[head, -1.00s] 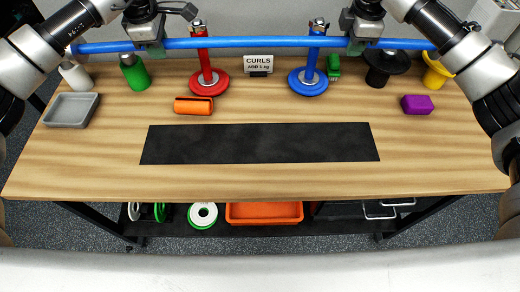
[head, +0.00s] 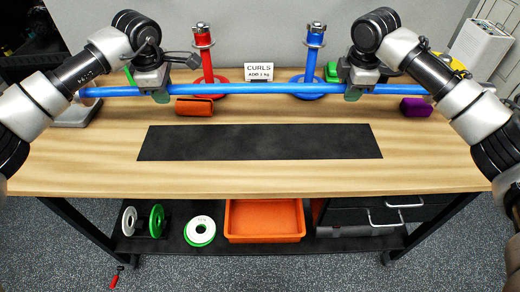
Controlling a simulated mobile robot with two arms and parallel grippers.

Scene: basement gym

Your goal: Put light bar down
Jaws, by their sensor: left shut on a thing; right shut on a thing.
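A long blue bar (head: 260,89) runs level across the head view, in front of the two posts. My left gripper (head: 160,94) is shut on the bar left of its middle. My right gripper (head: 354,92) is shut on the bar right of its middle. Both hold it above the table, apart from the black mat (head: 260,142). The mat lies bare on the wooden table (head: 80,170). A sign (head: 259,72) behind the bar reads "CURLS ADD 1 kg".
A red post stand (head: 206,60) and a blue post stand (head: 312,55) stand behind the bar. An orange block (head: 194,107), a grey tray (head: 76,114) and a purple block (head: 416,107) lie near it. The lower shelf holds an orange bin (head: 264,220) and a white-and-green disc (head: 200,231).

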